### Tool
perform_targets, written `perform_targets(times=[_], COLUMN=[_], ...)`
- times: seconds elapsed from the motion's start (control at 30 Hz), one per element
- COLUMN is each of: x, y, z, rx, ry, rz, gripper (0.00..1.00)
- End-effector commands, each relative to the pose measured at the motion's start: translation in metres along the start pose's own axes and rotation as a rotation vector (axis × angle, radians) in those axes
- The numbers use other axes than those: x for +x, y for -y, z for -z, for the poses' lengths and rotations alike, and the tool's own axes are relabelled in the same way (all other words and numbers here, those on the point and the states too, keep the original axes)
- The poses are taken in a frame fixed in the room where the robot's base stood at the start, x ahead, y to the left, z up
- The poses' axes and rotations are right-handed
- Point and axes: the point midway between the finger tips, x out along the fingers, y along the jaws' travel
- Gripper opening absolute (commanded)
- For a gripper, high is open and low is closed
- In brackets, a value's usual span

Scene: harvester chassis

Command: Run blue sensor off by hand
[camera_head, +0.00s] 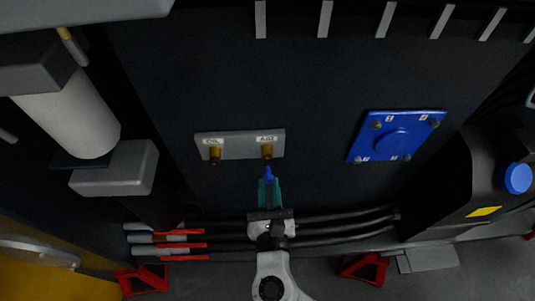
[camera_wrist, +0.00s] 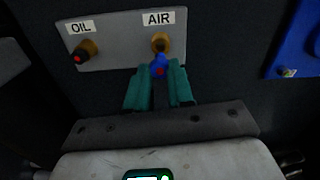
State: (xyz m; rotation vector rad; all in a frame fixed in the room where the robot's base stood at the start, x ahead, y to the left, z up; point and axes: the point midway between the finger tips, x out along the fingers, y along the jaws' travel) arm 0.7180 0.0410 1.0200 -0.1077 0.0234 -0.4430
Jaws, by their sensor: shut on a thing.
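The blue sensor (camera_wrist: 159,67) sits at the end of the brass fitting (camera_wrist: 161,41) under the AIR label. It looks in contact with the fitting, but I cannot tell whether it is threaded in. It also shows as a small blue tip in the head view (camera_head: 268,172). My gripper (camera_wrist: 159,74) has teal fingers shut on the sensor from both sides, just below the fitting. The fingers hide part of the sensor. The grey plate (camera_wrist: 118,45) carries the AIR fitting and, to its left, the OIL fitting (camera_wrist: 84,52) with a red end.
A blue bolted cover plate (camera_head: 396,137) is on the dark wall to the right. A white cylinder (camera_head: 70,115) juts out at left. A black tank with a blue cap (camera_head: 517,178) stands at right.

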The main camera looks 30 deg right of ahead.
Motion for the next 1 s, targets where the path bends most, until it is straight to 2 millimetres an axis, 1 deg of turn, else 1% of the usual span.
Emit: perform_targets(times=[0.2, 0.47, 1.0], x=[-0.008, -0.013, -0.057], y=[0.000, 0.000, -0.001], z=[0.000, 0.000, 0.000], rx=[0.000, 0.000, 0.000], ry=[0.000, 0.001, 0.000], rz=[-0.001, -0.001, -0.001], gripper=[0.00, 0.00, 0.00])
